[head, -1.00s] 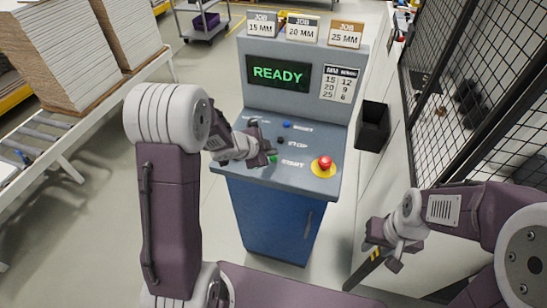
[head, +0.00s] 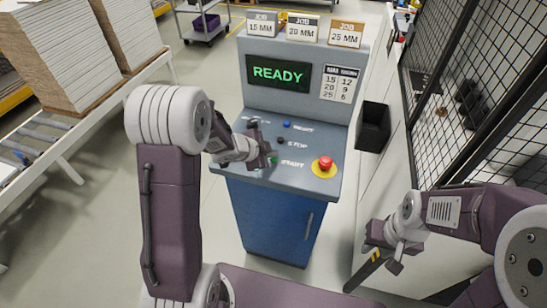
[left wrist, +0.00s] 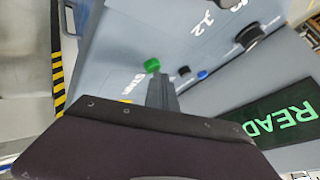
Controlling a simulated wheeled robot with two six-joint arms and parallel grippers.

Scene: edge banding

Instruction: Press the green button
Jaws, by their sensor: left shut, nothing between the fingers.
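The green button (head: 274,160) is on the sloped top of the control console, beside the START label. My left gripper (head: 266,161) is shut and empty, close to the button and partly in front of it in the head view. In the left wrist view the green button (left wrist: 152,65) shows just past the tip of my left gripper (left wrist: 161,78). I cannot tell whether they touch. My right gripper (head: 368,266) hangs low at the right, away from the console; its finger opening is unclear.
The console has a blue button (head: 287,125), a black STOP button (head: 280,140) and a red emergency stop (head: 325,163) on a yellow base. Its screen (head: 278,73) reads READY. A black bin (head: 373,127) is right of it. A mesh fence stands further right.

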